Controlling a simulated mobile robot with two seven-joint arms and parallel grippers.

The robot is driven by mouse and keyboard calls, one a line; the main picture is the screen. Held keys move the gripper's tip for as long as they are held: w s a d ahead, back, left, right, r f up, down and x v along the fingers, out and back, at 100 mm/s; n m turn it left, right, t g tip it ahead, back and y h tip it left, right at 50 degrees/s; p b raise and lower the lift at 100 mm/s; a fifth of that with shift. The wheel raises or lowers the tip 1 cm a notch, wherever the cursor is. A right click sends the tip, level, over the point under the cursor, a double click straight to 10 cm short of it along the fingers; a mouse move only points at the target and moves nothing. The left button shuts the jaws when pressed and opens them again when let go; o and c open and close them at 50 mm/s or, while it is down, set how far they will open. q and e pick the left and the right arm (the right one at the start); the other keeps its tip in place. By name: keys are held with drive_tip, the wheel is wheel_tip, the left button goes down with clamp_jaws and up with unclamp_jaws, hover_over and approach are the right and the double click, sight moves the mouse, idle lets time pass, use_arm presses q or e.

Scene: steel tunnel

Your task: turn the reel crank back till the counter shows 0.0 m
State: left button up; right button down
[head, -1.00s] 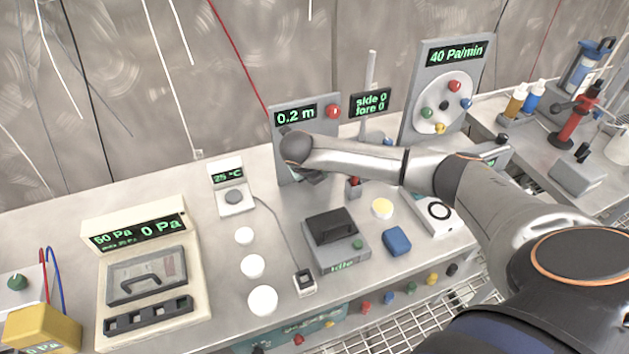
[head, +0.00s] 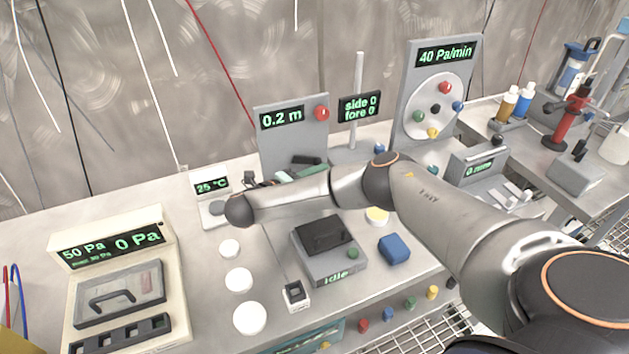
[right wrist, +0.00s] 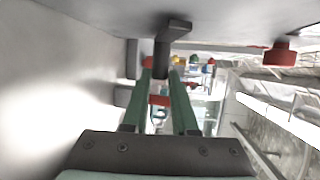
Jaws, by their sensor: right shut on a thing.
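The reel panel (head: 291,140) stands upright at the back of the bench in the head view. Its counter (head: 281,118) reads 0.2 m, and a red knob (head: 321,113) sits beside it. My right arm crosses in front of the panel's lower part. My right gripper (head: 300,170) is partly hidden behind that arm, with its green fingers showing low in front of the panel. In the right wrist view, my right gripper (right wrist: 160,82) is shut on the dark crank handle (right wrist: 163,58), which lies between the fingertips. My left gripper is not in view.
Right of the reel stand a post with a "side 0 fore 0" display (head: 360,106) and a dial panel (head: 437,90). A grey box marked idle (head: 330,268) and a blue block (head: 394,248) lie below my arm. White discs (head: 238,280) line the bench to the left.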

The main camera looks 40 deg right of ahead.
drive_tip(key=shift+d+r+n+h+p, duration=0.1)
drive_tip(key=shift+r+n+h+p, duration=0.4)
drive_tip(key=shift+h, duration=0.7)
drive_tip(key=shift+d+r+n+h, duration=0.1)
drive_tip(key=shift+r+n+h, duration=0.2)
drive_tip(key=shift+h, duration=0.6)
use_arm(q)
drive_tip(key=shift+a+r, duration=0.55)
use_arm(e)
drive_tip(key=shift+n+t+h, duration=0.3)
drive_tip(key=shift+t, duration=0.1)
use_arm(q)
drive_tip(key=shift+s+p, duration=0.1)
drive_tip(key=shift+p, duration=0.2)
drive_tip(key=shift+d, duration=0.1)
use_arm(e)
drive_tip(key=c, duration=0.7)
unclamp_jaws()
